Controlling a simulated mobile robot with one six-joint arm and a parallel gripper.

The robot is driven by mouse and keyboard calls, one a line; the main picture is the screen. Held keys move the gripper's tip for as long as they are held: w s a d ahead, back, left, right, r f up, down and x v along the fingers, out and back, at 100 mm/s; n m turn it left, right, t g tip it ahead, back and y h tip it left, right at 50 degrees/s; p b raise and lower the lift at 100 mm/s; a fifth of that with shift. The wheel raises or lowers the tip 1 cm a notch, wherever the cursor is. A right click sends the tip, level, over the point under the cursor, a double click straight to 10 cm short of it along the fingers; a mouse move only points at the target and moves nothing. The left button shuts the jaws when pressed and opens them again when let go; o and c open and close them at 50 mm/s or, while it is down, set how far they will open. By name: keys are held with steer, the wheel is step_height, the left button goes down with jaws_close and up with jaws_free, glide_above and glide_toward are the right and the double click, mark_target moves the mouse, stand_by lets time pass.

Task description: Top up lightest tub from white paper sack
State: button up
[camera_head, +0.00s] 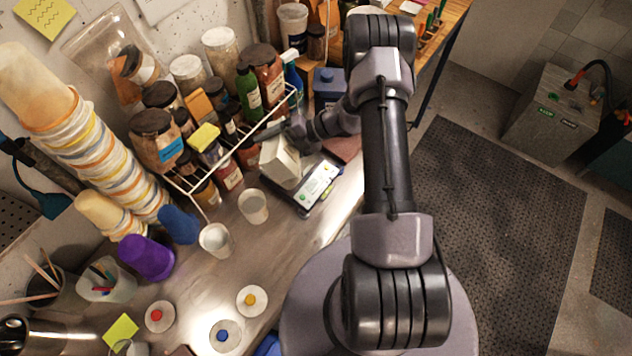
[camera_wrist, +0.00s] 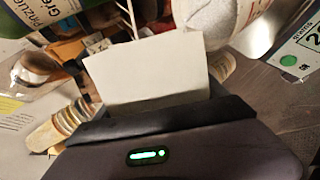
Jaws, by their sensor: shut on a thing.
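A white paper sack (camera_head: 280,163) is held tilted above the bench, beside a flat scale-like device (camera_head: 318,184). My gripper (camera_head: 299,133) is shut on it at its upper right; the fingertips are mostly hidden. In the wrist view the sack (camera_wrist: 148,70) stands as a plain white face just beyond the dark gripper (camera_wrist: 160,120). Two small pale tubs stand on the bench: one tub (camera_head: 253,207) below the sack, another tub (camera_head: 215,240) further lower left. Their contents and which is lightest cannot be told. Whether the sack's mouth is open is hidden.
A white wire rack (camera_head: 235,140) with several jars and bottles stands close left of the sack. Stacked cups (camera_head: 90,140), a blue cup (camera_head: 178,225) and a purple cup (camera_head: 147,258) are at left. Lids with coloured knobs (camera_head: 252,301) lie in front. Bench between tubs and lids is clear.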

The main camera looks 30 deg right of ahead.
mark_target(271, 141)
stand_by(0.3)
steer(key=shift+s+a+f+n+t+h+b, duration=0.25)
steer(key=shift+n+t+h+b, duration=0.2)
steer(key=shift+b, duration=0.35)
steer(key=shift+s+n+t, duration=0.15)
steer(key=shift+n+t, duration=0.1)
steer(key=shift+a+r, duration=0.1)
steer(key=shift+r, duration=0.45)
steer(key=r, duration=0.1)
steer(key=r+n+t, duration=0.1)
steer(key=r+h+b, duration=0.1)
steer(key=shift+s+a+r+n+t, duration=0.1)
steer(key=shift+s+r+n+t, duration=0.2)
steer(key=shift+r+n, duration=0.1)
steer(key=shift+w+f, duration=0.1)
steer(key=shift+w, duration=0.1)
